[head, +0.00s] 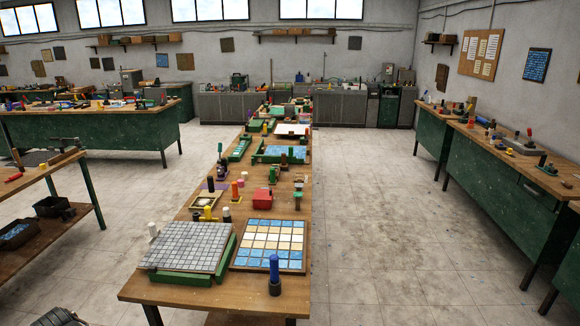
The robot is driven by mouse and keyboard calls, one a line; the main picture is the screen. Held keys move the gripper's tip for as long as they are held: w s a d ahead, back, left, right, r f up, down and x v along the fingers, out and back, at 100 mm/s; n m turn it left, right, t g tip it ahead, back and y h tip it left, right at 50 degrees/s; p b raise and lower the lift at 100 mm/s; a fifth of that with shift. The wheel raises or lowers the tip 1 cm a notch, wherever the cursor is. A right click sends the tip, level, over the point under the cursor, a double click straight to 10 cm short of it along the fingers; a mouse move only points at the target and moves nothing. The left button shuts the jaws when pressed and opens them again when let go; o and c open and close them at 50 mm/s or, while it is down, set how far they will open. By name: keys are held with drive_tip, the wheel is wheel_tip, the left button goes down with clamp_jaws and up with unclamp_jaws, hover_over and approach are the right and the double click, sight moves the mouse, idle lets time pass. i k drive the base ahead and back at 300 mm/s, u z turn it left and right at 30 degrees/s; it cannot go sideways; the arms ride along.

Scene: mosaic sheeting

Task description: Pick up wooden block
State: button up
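I cannot single out the wooden block with certainty. A small tan, wood-coloured piece (299,183) stands among the items on the long central table (330,240), right of the middle; it is too small to identify. A square wooden-framed piece (205,199) lies nearer on the left side of that table. My gripper does not show in the head view.
A grey tile sheet on a green base (187,246) and a blue-and-cream tile board (269,245) fill the near table end, with a blue-handled tool (274,272) beside them. A red container (262,199) stands behind. Green benches (500,175) line the right; floor (375,220) between is clear.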

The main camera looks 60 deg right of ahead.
sight(284, 166)
drive_tip(key=z, duration=2.8)
drive_tip(key=k, duration=1.4)
drive_tip(key=u, duration=0.65)
drive_tip(key=i, duration=1.55)
drive_tip(key=z, duration=0.05)
